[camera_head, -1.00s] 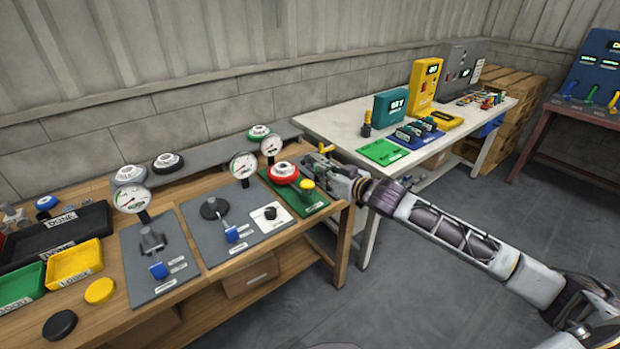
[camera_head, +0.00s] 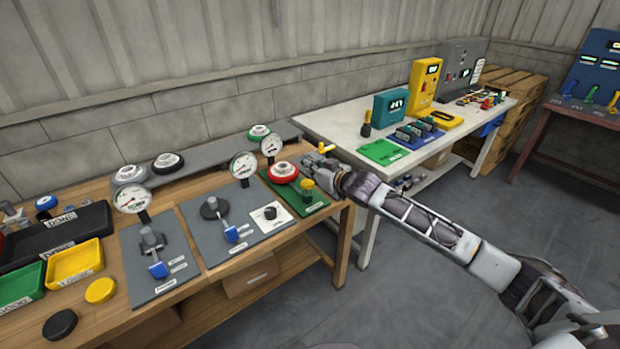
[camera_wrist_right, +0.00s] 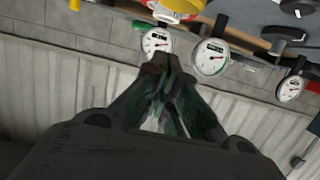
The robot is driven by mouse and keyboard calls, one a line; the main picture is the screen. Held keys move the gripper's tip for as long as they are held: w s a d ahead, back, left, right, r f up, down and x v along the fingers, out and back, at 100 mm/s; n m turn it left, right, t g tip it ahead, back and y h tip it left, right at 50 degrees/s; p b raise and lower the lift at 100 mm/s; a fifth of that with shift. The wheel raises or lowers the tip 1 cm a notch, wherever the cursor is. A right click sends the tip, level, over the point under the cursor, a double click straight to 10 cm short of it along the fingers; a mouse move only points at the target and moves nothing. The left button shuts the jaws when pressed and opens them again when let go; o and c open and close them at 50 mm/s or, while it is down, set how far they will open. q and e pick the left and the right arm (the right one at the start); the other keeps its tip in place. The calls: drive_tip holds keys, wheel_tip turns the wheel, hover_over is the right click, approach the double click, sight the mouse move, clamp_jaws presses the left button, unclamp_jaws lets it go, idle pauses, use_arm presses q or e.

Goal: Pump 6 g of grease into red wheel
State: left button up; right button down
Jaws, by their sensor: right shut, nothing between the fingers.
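The red wheel (camera_head: 283,172), with a pale hub, sits on the green station plate (camera_head: 311,209) at the bench's right end. A dial gauge (camera_head: 271,146) stands behind it and a yellow-topped knob (camera_head: 307,185) in front. A yellow lever (camera_head: 325,148) shows just behind my right gripper (camera_head: 306,160). The right gripper is shut and empty, just right of the wheel; contact with the lever cannot be made out. Its closed fingers (camera_wrist_right: 165,72) fill the middle of the wrist view. A grey shape at the head view's left edge looks like part of my left gripper (camera_head: 10,212).
Grey station plates with gauges and blue handles (camera_head: 158,270) fill the middle bench. Yellow (camera_head: 75,262) and green trays and a black tray stand at left. Spare wheels sit on the back shelf (camera_head: 215,150). A white table (camera_head: 345,125) with devices stands at right.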

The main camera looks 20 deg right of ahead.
sight(307, 183)
drive_tip(key=shift+w+a+f, duration=0.15)
drive_tip(key=shift+w+a, duration=0.05)
drive_tip(key=shift+w, duration=0.35)
wheel_tip(307, 183, down, 3)
drive_tip(key=shift+s+f, duration=0.1)
drive_tip(key=shift+f, duration=0.05)
use_arm(q)
drive_tip(key=shift+w+d, duration=0.2)
drive_tip(key=shift+w, duration=0.05)
use_arm(e)
drive_tip(key=shift+f, duration=0.35)
drive_tip(key=shift+f, duration=0.1)
drive_tip(key=shift+f+b, duration=0.3)
drive_tip(key=shift+f, duration=1)
use_arm(q)
drive_tip(key=shift+w+d+r, duration=0.1)
drive_tip(key=shift+w, duration=0.55)
use_arm(e)
drive_tip(key=shift+f, duration=0.1)
